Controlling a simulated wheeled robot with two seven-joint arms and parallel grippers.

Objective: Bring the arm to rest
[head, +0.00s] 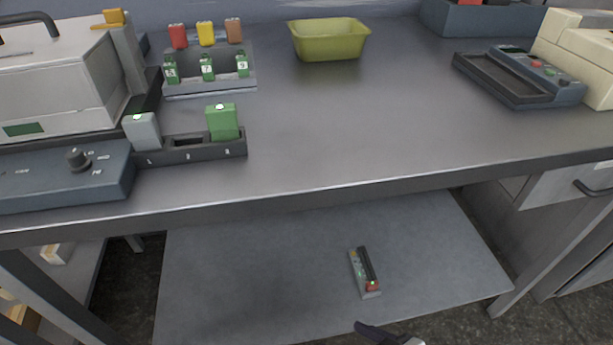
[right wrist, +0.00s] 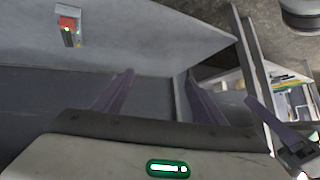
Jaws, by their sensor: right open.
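My right gripper (right wrist: 160,76) shows in the right wrist view with its two purple-grey fingers spread and nothing between them. Part of a gripper (head: 385,334) also shows at the bottom edge of the head view, with a dark finger pointing left; most of it is cut off. At the right edge of the right wrist view is a dark finger and body that look like my left gripper (right wrist: 280,130); its jaw opening cannot be made out.
A small grey device (head: 359,273) with a red end lies on the low shelf (head: 230,285). On the table (head: 340,130) stand a green bin (head: 329,43), a rack (head: 210,85) of coloured blocks, and a slotted holder (head: 190,155) with a grey and a green block. The table's middle is clear.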

